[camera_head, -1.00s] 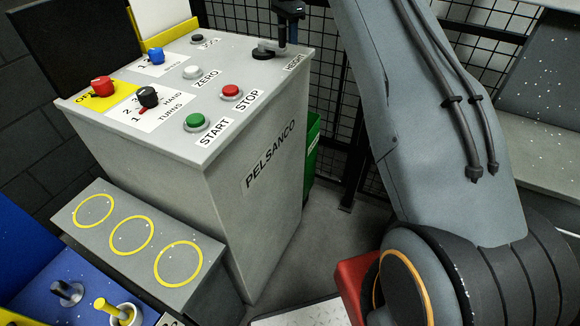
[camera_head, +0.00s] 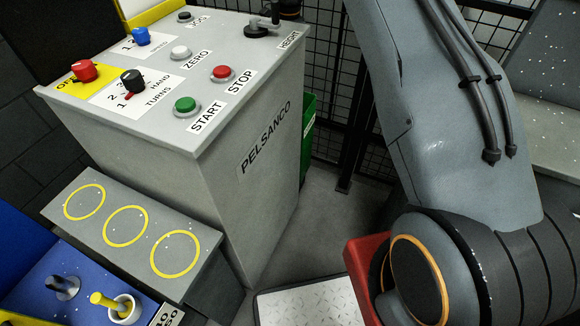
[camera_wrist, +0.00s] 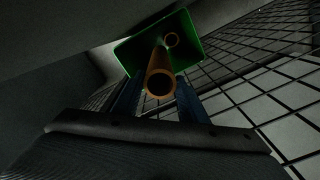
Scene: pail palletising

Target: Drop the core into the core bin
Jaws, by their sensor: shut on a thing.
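In the wrist view, my gripper (camera_wrist: 158,100) is shut on a core (camera_wrist: 161,65), a brown cardboard tube with its open end toward the camera. The core points away from the gripper toward the green core bin (camera_wrist: 128,56), and its far end overlaps the bin's opening. I cannot tell how far it reaches inside. In the head view, the core bin (camera_head: 308,134) is partly hidden behind the grey cabinet. My gripper and the held core are not visible there.
The grey PELSANCO cabinet (camera_head: 235,165) with buttons and knobs stands close beside the bin. Black mesh fencing (camera_head: 335,75) rises behind it, also at right in the wrist view (camera_wrist: 265,85). A low grey box with yellow rings (camera_head: 125,225) is in front.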

